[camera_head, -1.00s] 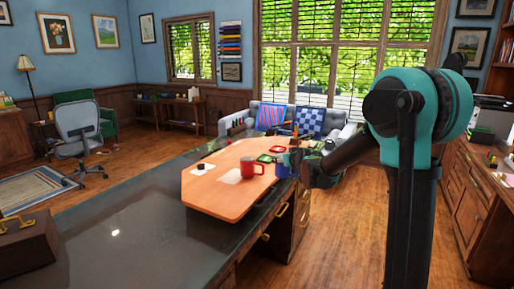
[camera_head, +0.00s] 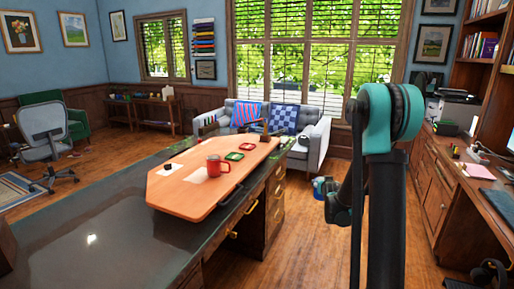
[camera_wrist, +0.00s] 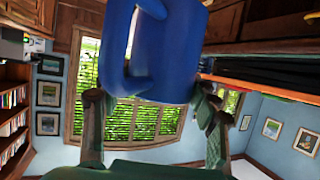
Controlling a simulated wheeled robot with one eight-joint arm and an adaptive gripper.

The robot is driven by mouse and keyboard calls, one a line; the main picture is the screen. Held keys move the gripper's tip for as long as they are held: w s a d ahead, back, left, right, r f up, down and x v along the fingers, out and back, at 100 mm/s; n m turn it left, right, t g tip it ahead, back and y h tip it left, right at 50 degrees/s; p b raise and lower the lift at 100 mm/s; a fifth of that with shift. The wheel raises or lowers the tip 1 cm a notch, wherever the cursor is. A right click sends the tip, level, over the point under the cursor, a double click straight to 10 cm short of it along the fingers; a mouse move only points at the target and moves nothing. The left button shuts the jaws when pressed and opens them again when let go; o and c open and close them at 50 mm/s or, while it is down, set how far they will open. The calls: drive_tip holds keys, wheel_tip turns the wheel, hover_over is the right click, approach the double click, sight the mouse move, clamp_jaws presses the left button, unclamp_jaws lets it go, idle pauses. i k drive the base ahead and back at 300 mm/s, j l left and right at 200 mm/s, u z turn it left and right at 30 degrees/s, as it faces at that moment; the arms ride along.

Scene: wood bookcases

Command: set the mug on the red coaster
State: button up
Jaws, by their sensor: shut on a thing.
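My gripper (camera_wrist: 155,112) is shut on a blue mug (camera_wrist: 185,50), which fills the upper middle of the wrist view with its handle to the left. In the head view the blue mug (camera_head: 320,184) is small, partly hidden by my gripper, and held over the floor right of the desk. The red coaster (camera_head: 247,146) lies bare on an orange-brown board (camera_head: 180,207) on the desk, left of my gripper and well apart from it. A red mug (camera_head: 217,165) stands upright on the same board.
A green coaster (camera_head: 234,156) lies beside the red one. A white sheet (camera_head: 194,175) and a small dark item are also on the board. The dark desk (camera_head: 80,240) runs along the left. A sofa (camera_head: 313,150) stands behind. Wood floor lies open right of the desk.

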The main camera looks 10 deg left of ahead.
sight(248, 147)
drive_tip(key=i+z, duration=0.35)
drive_tip(key=i, duration=1.15)
